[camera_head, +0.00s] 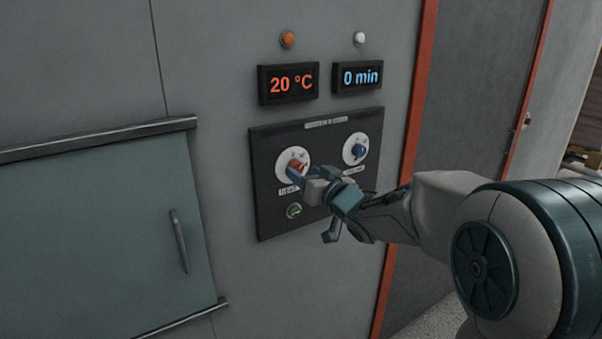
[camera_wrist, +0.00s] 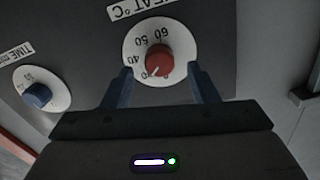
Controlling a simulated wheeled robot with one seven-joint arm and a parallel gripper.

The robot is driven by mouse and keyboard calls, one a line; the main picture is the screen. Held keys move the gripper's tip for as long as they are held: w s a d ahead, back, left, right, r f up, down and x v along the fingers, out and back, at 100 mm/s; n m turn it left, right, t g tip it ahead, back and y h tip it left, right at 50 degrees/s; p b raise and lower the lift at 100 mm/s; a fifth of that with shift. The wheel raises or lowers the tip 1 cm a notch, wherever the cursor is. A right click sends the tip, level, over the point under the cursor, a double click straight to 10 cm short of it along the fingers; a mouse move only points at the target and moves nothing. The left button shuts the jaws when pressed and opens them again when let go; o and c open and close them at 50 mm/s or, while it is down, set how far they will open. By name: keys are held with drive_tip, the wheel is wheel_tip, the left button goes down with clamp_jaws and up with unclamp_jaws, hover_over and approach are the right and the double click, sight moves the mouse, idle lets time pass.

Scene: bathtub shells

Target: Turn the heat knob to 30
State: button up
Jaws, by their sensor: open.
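The red heat knob (camera_head: 298,168) sits on a white dial at the left of the black control panel (camera_head: 265,215). In the wrist view the knob (camera_wrist: 159,60) shows upside down under the HEAT °C label, with marks 40, 50 and 60 readable. The temperature display (camera_head: 290,83) reads 20 °C. My gripper (camera_head: 297,178) is in front of the dial. In the wrist view my gripper (camera_wrist: 160,78) is open, its two blue fingers on either side of the dial's near edge.
A blue time knob (camera_head: 360,152) is right of the heat dial; its display (camera_head: 357,76) reads 0 min. A small green knob (camera_head: 294,211) sits below the heat dial. A cabinet door (camera_head: 95,235) with a handle (camera_head: 179,241) is at the left.

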drive_tip(key=b+v, duration=0.1)
drive_tip(key=v, duration=1)
drive_tip(key=shift+d, duration=0.1)
drive_tip(key=s+d+f+m+g+h, duration=0.45)
drive_tip(key=s+d+f+h, duration=0.25)
drive_tip(key=d+f+h, duration=0.35)
drive_tip(key=s+f+g, duration=0.2)
drive_tip(key=s+g, duration=0.1)
drive_tip(key=s, duration=0.5)
drive_tip(key=s+f+g, duration=0.3)
drive_tip(key=s+g, duration=0.1)
drive_tip(key=s, duration=0.4)
drive_tip(key=shift+s+a+f, duration=0.15)
drive_tip(key=shift+f, duration=0.2)
